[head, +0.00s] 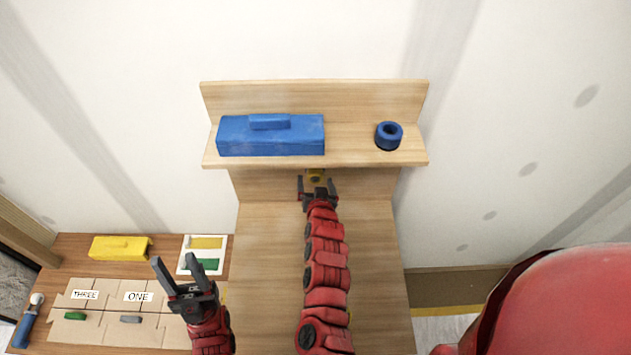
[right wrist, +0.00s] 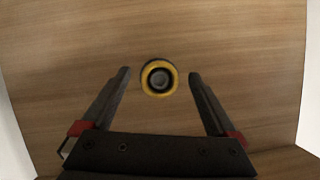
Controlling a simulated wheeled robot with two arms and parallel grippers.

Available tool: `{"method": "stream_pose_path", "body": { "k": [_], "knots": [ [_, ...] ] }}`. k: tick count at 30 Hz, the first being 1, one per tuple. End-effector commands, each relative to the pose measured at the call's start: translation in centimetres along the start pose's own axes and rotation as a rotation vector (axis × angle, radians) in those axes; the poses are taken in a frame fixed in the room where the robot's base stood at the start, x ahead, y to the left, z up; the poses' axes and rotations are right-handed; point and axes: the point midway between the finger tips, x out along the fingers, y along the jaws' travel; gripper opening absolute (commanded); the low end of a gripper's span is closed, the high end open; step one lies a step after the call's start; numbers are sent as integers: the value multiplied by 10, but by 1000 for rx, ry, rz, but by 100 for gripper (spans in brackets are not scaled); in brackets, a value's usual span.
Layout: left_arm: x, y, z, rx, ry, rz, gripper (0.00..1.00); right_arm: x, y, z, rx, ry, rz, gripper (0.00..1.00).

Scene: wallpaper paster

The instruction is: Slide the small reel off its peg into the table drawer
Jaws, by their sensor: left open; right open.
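The small reel is a yellow ring (head: 316,174) around a dark peg on the wooden back panel, under the shelf. In the right wrist view the reel (right wrist: 147,86) faces me, with the dark peg end (right wrist: 159,78) in its middle. My right gripper (head: 316,184) is open just in front of it. Its fingers (right wrist: 159,73) stand to either side of the reel, apart from it. My left gripper (head: 175,260) is open and empty above the low table (head: 70,247) at the lower left. I cannot make out an open drawer in the table.
The shelf (head: 360,160) above the reel holds a blue box (head: 270,141) and a blue ring (head: 389,135). The low table carries a yellow box (head: 119,248), cardboard sections labelled THREE and ONE (head: 108,301), a white card (head: 206,243) and a blue-handled tool (head: 26,325).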

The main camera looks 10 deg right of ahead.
Motion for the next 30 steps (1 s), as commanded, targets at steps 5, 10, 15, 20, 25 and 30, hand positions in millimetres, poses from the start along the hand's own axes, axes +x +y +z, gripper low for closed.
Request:
{"method": "stream_pose_path", "body": {
  "k": [5,10,15,20,25,30],
  "knots": [
    [0,0,0,0,0,0,50,2,0,0,0,-1,0,94],
    [0,0,0,0,0,0,50,2,0,0,0,0,0,87],
    [0,0,0,0,0,0,50,1,0,0,0,0,0,56],
    [0,0,0,0,0,0,50,1,0,0,0,0,0,27],
    [0,0,0,0,0,0,50,1,0,0,0,0,0,50],
    [0,0,0,0,0,0,50,1,0,0,0,0,0,20]
  ]
}}
